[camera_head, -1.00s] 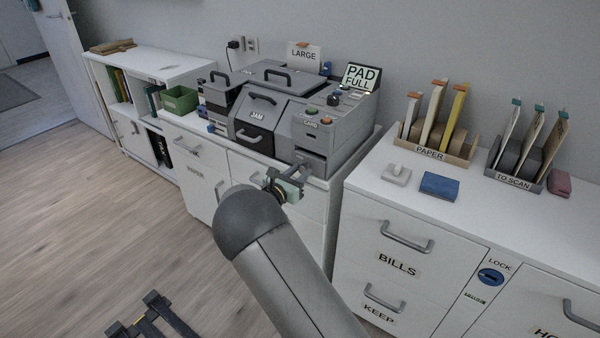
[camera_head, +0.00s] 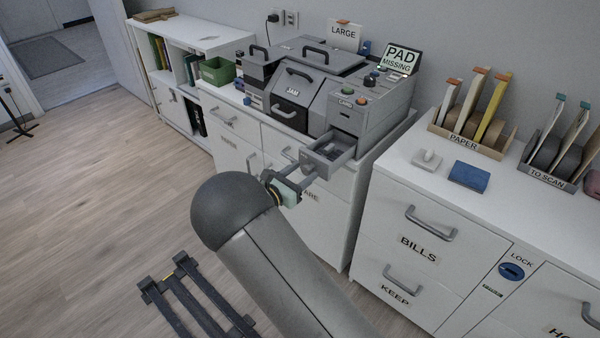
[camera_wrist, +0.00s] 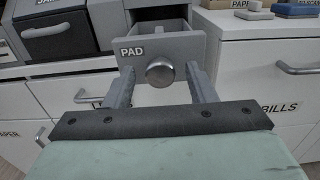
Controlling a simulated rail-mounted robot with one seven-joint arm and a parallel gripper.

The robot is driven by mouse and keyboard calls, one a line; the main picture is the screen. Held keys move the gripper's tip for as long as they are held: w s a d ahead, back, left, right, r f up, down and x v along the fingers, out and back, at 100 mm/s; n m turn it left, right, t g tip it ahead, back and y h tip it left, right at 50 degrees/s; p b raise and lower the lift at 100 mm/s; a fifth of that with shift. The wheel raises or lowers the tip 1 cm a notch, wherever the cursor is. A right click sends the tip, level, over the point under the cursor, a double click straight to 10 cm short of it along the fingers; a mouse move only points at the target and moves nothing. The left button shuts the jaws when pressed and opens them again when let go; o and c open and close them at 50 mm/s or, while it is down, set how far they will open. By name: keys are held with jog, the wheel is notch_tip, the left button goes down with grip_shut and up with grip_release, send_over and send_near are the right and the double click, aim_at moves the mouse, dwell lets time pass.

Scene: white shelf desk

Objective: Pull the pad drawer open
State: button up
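The pad drawer (camera_head: 335,160) is a small grey drawer at the bottom of the grey card machine (camera_head: 362,115). It stands out from the machine, and part of its inside shows from above. In the wrist view its front (camera_wrist: 185,48) carries a PAD label and a round metal knob (camera_wrist: 160,72). My gripper (camera_head: 303,178) is in front of the drawer. In the wrist view my gripper (camera_wrist: 161,76) has one finger on each side of the knob, with visible gaps to it, so it is open. A small display (camera_head: 400,60) reads PAD MISSING.
The machine stands on a white cabinet (camera_head: 235,150) beside a grey JAM unit (camera_head: 292,98). A white BILLS cabinet (camera_head: 385,215) stands to the right, with a blue block (camera_head: 469,174) and a PAPER rack (camera_head: 465,147) on top. Open floor lies at left.

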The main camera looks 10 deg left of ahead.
jog(key=v, duration=1.7)
jog(key=shift+s+p, duration=0.25)
jog(key=shift+p, duration=0.15)
jog(key=shift+r, duration=0.1)
jog(key=s+d+r+m+g+p, duration=0.2)
jog(key=d+r+m+g, duration=0.2)
jog(key=d, duration=0.4)
jog(key=s+d+r+m+g+p, duration=0.1)
jog(key=d+r+m+g+p, duration=0.3)
jog(key=d, duration=0.5)
jog(key=s+d+r+m+g+p, duration=0.1)
jog(key=s+d+r+m+g, duration=0.1)
jog(key=d+r+m+g, duration=0.45)
jog(key=s+d+r+m+y+p, duration=0.3)
jog(key=s+d+r+m+y, duration=0.1)
jog(key=s+m, duration=0.3)
jog(key=s+d+r+m+y+p, duration=0.4)
jog(key=s+m+y, duration=0.2)
jog(key=s, duration=0.3)
jog(key=shift+d+m+y, duration=0.2)
jog(key=shift+m+y, duration=0.1)
jog(key=shift+m, duration=0.25)
